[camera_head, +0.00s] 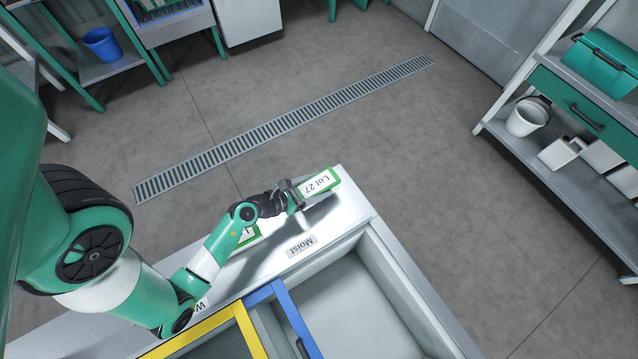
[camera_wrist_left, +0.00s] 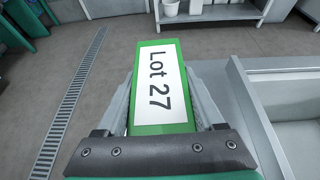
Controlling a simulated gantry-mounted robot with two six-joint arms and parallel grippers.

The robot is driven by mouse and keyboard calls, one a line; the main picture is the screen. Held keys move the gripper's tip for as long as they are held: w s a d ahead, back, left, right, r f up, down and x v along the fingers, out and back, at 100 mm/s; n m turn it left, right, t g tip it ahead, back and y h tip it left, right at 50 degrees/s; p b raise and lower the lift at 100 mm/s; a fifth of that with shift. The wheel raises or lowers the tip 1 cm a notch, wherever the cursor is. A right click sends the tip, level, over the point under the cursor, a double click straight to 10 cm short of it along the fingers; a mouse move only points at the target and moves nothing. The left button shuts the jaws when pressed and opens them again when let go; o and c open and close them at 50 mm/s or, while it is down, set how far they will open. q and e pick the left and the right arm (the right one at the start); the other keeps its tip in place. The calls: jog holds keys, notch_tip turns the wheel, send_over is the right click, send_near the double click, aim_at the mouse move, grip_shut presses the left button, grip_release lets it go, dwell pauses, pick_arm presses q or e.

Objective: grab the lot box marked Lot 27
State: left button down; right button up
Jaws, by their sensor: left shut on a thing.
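The lot box marked Lot 27 (camera_head: 321,182) is green with a white label on top. My left gripper (camera_head: 296,193) is shut on it, near the back edge of the white counter. In the left wrist view the box (camera_wrist_left: 158,85) lies between the two fingers of my left gripper (camera_wrist_left: 160,110), label facing the camera and readable. I cannot tell whether the box touches the counter. Another green-edged box (camera_head: 248,238) with a white label sits behind my left arm, mostly hidden. My right gripper is not in view.
The white counter (camera_head: 345,202) carries a "Moist" label (camera_head: 301,246). In front of it are a grey bin (camera_head: 345,305), a blue frame (camera_head: 297,318) and a yellow frame (camera_head: 205,334). A floor drain (camera_head: 290,127) runs behind. Shelving (camera_head: 545,160) stands at the right; the floor between is clear.

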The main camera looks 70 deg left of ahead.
aim_at(306, 196)
pick_arm(q)
jog(key=s+r+p, duration=0.1)
jog(key=r, duration=0.1)
jog(key=s+d+r+p, duration=0.1)
jog(key=r, duration=0.1)
jog(key=s+d+r+p, duration=0.1)
jog(key=s+r, duration=0.1)
jog(key=shift+d+r, duration=0.1)
jog(key=shift+d, duration=0.1)
jog(key=s+d+r+p, duration=0.1)
jog(key=s+d+r, duration=0.1)
jog(key=s+d, duration=0.2)
jog(key=shift+f+v, duration=0.3)
jog(key=shift+v, duration=1.25)
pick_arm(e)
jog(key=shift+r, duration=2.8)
pick_arm(q)
jog(key=shift+s, duration=0.15)
